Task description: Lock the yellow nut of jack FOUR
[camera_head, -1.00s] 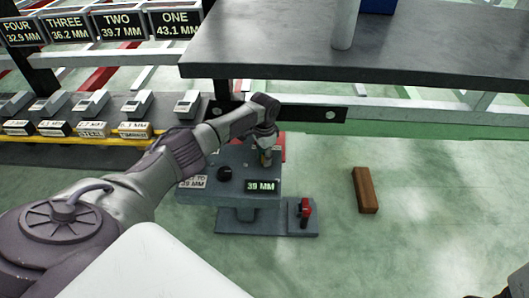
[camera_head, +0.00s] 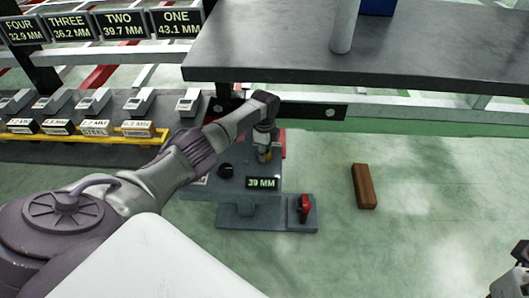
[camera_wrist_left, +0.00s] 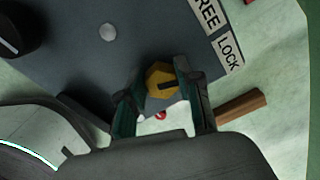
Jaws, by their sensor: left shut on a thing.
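The yellow nut (camera_wrist_left: 161,80) is six-sided with a black mark pointing right, toward the area below the LOCK label (camera_wrist_left: 229,53). My left gripper (camera_wrist_left: 163,92) is shut on the nut, one finger on each side.
A black knob (camera_head: 226,171) and a red switch (camera_head: 304,207) are near the display. A brown wooden block (camera_head: 364,186) lies on the open floor to the right. A dark table (camera_head: 290,50) overhangs behind. A sign FOUR 32.9 MM (camera_head: 20,31) stands upper left.

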